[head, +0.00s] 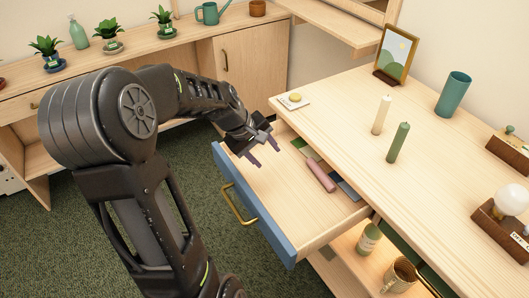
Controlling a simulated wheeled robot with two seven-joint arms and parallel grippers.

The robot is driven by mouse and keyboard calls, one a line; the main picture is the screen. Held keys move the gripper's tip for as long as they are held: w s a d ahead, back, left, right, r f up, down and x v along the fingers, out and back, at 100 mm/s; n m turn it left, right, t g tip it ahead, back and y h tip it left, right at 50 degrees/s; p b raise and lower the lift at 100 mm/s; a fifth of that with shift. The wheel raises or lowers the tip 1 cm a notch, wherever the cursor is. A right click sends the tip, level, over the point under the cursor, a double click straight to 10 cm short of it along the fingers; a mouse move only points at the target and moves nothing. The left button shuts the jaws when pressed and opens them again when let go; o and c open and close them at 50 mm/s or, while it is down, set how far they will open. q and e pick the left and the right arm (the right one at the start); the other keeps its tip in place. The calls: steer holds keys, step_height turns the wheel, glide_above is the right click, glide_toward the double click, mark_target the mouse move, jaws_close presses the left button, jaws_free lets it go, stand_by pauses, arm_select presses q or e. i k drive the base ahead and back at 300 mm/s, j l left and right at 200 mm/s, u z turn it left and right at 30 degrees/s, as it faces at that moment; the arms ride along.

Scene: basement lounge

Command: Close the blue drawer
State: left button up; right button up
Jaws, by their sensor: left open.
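The blue drawer (253,217) is pulled out of the wooden cabinet (330,128). It has a blue front with a brass handle (237,205) facing the lower left. Inside it are a pink rolled item (320,177), a green flat item (305,148) and a dark blue-grey flat item (344,187). My left gripper (264,161) is open and empty. In the picture it overlaps the drawer's far inner part, behind the blue front; I cannot tell whether it touches the drawer. My right gripper is not in view.
On the cabinet top stand two candles (398,142), a picture frame (395,53), a teal cup (453,94) and a small pad with a yellow knob (293,100). A lower shelf holds a mug (400,275) and a jar (369,238). Green carpet (200,170) lies clear before the drawer.

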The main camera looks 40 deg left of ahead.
mark_target(292, 208)
steer(key=k+j, duration=0.2)
steer(key=k, duration=0.3)
steer(key=k+j, duration=0.25)
steer(key=k, duration=0.2)
